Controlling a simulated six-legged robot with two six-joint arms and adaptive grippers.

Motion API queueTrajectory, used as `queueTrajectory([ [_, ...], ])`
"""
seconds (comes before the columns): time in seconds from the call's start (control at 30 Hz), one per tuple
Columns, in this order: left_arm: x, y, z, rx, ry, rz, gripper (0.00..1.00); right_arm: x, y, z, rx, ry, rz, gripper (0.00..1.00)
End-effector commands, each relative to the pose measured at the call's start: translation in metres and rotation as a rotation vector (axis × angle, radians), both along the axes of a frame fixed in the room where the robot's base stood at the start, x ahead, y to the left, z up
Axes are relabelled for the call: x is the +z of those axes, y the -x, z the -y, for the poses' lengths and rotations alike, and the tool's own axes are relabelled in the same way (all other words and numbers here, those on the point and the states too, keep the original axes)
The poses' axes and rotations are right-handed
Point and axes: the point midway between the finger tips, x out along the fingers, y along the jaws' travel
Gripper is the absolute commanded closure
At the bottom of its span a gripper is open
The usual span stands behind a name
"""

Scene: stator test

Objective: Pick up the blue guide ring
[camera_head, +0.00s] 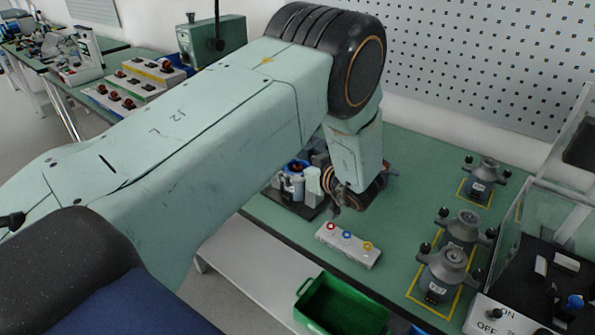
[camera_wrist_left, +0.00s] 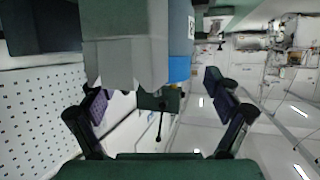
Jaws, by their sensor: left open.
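A white block (camera_head: 328,239) on the green table carries small red, blue and yellow pieces in a row. The blue piece (camera_head: 346,235) is in the middle and looks like the blue guide ring, though it is small. My right gripper is not in view.
Several grey motor-like units (camera_head: 445,268) stand in yellow outlines at the right. A green bin (camera_head: 343,305) sits at the front edge. A clear-walled box (camera_head: 530,235) is at far right. A perforated wall panel (camera_head: 480,60) rises behind the table.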

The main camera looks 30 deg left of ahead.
Motion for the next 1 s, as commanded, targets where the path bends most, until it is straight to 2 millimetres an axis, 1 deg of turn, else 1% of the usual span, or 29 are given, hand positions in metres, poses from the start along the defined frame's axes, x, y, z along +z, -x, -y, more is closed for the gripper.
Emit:
queueTrajectory([
  [0.03, 0.000, 0.000, 0.000, 0.000, 0.000, 0.000, 0.11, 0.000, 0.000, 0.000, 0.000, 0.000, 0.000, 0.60],
  [0.07, 0.000, 0.000, 0.001, 0.000, 0.000, 0.000, 0.14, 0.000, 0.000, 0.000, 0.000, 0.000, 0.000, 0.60],
  [0.67, 0.000, 0.000, 0.002, -0.001, 0.000, 0.000, 0.64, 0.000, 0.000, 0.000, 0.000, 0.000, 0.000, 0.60],
  [0.87, 0.001, 0.000, 0.001, -0.001, 0.000, 0.001, 0.65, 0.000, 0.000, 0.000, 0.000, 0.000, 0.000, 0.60],
  [0.93, 0.005, -0.001, 0.001, -0.001, 0.000, 0.002, 0.65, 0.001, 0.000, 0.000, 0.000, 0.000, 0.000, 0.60],
  [1.0, 0.013, -0.001, 0.001, 0.000, -0.001, 0.004, 0.65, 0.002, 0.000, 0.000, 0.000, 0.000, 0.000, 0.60],
])
